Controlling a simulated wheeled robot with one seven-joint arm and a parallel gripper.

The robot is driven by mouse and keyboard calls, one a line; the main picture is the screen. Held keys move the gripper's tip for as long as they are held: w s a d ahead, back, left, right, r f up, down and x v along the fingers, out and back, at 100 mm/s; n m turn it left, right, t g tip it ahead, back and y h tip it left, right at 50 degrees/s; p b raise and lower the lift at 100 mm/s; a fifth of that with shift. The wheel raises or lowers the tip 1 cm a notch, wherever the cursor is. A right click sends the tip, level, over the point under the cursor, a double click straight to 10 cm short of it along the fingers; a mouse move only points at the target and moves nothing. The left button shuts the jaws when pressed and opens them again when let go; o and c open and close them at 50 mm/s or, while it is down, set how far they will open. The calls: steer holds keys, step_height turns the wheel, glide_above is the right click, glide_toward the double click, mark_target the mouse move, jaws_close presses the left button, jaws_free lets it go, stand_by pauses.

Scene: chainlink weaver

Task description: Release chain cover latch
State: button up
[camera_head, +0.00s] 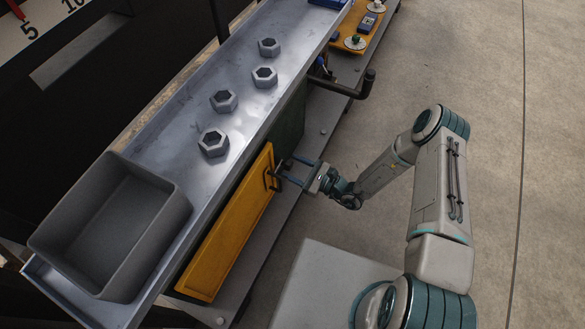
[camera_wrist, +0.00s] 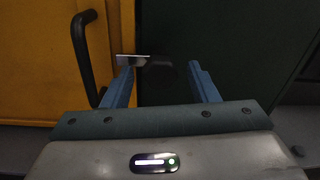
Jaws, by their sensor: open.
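The yellow chain cover (camera_head: 232,232) stands upright on the machine's side, and its face fills the left of the wrist view (camera_wrist: 40,60). A black bar handle (camera_wrist: 82,55) is fixed to it. A small latch (camera_wrist: 150,61), with a bright metal plate and a dark end, sits at the cover's right edge against the dark panel. My gripper (camera_head: 289,165) is open in front of this edge. In the wrist view the latch shows between the blue fingertips (camera_wrist: 160,72), its plate near the left tip. I cannot tell whether they touch.
Several grey hex nuts (camera_head: 214,142) lie on the metal tray bench (camera_head: 165,150) above the cover. A grey bin (camera_head: 170,215) stands at its near end. A black bent bar (camera_head: 350,90) juts out beyond my gripper. The concrete floor (camera_head: 500,100) on the right is clear.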

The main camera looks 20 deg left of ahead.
steer(key=shift+a, duration=0.3)
steer(key=c, duration=1)
steer(key=shift+m, duration=0.3)
steer(key=m+p, duration=0.1)
steer(key=m, duration=1.5)
steer(key=shift+w+m+g+p, duration=0.15)
steer(key=shift+m+g+p, duration=0.15)
steer(key=shift+m, duration=0.1)
steer(key=shift+o, duration=0.2)
